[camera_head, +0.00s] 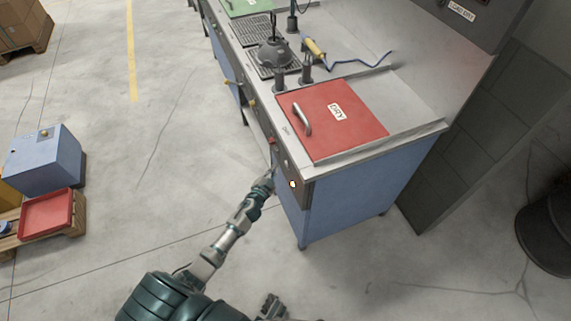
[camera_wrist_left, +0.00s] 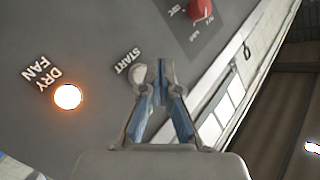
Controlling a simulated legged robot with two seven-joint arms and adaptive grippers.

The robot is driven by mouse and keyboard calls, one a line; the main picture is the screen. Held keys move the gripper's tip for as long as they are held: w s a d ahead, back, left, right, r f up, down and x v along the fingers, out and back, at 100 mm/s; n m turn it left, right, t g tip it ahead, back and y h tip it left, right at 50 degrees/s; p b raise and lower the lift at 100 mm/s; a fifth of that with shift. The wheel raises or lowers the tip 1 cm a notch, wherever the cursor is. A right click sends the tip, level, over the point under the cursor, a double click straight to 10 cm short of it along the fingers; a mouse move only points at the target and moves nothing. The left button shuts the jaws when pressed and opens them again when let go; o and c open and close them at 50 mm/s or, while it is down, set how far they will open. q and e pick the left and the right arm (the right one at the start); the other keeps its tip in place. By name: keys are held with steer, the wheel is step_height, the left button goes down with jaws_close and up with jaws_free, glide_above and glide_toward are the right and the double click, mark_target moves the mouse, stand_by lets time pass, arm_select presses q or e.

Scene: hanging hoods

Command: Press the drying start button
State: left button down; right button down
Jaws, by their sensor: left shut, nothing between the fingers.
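The start button is a pale round button (camera_wrist_left: 138,74) under the label START on the grey panel in the left wrist view. It is partly hidden by a finger of my left gripper (camera_wrist_left: 160,68), which is shut and empty, its tips over or right beside the button. I cannot tell whether they touch it. A lit orange-white lamp (camera_wrist_left: 68,96) labelled DRY FAN is to the left. In the head view my left gripper (camera_head: 268,178) is at the front panel, near the glowing lamp (camera_head: 292,184). My right gripper (camera_head: 270,306) seems to show at the bottom edge, its fingers unclear.
A red knob (camera_wrist_left: 200,10) is near the top of the panel in the wrist view. The counter has a red lid (camera_head: 335,118) marked DRY with a handle. A blue box (camera_head: 45,160) and a red tray (camera_head: 47,212) are at left. The floor between is clear.

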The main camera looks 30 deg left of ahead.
arm_select(q)
steer(key=s+a, duration=0.2)
steer(key=s, duration=0.1)
steer(key=shift+a, duration=0.3)
arm_select(e)
steer(key=shift+r, duration=0.3)
stand_by(0.3)
